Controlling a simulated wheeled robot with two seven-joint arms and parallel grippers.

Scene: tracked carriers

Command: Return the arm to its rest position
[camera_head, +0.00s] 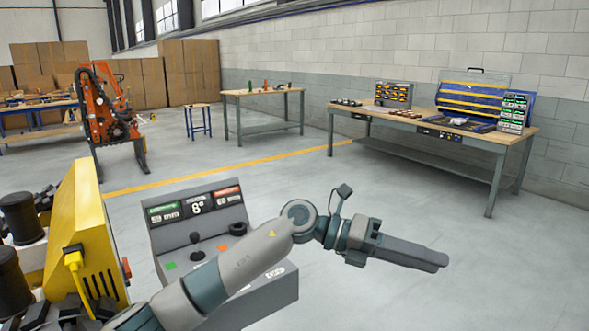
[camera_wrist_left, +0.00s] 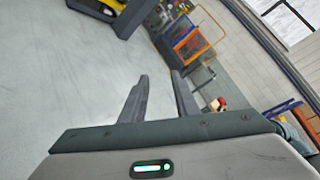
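My left arm (camera_head: 245,260) reaches in from the bottom left across the control console. Its gripper (camera_head: 440,260) points right, over bare floor, in the head view. In the left wrist view the two fingers of the left gripper (camera_wrist_left: 160,76) stand apart with nothing between them, only floor and distant things behind. My right gripper shows in neither view.
A grey control console (camera_head: 275,295) with a joystick and buttons stands below my left forearm. A yellow unit (camera_head: 88,225) is at the left. Workbenches (camera_head: 455,140) stand by the wall, and an orange robot arm (camera_head: 100,110) is farther left. The floor on the right is clear.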

